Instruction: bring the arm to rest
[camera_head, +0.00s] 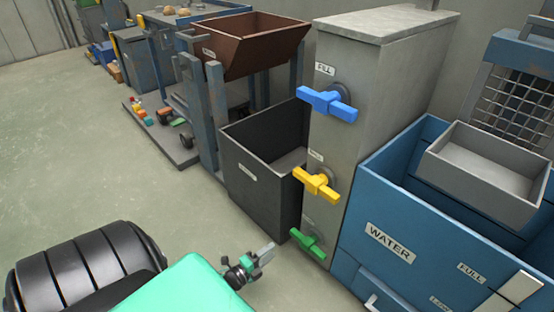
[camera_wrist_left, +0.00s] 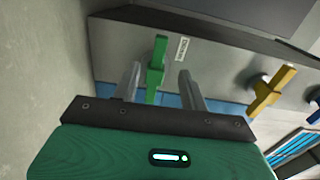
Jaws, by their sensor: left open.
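My left gripper (camera_head: 262,257) is low over the floor in the head view, at the end of my green arm, left of the grey valve cabinet (camera_head: 328,140). In the left wrist view its two fingers (camera_wrist_left: 160,78) stand apart with nothing held between them. The green handle (camera_head: 307,243) is the lowest on the cabinet, with a gap between it and my gripper. In the left wrist view the green handle (camera_wrist_left: 157,66) shows beyond and between the fingers. My right gripper is not in view.
A yellow handle (camera_head: 317,184) and a blue handle (camera_head: 327,104) sit above the green one. A blue WATER tank (camera_head: 350,238) stands right, a dark bin (camera_head: 252,185) behind left, with a brown hopper (camera_head: 250,48) above. Open floor (camera_head: 70,150) lies left.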

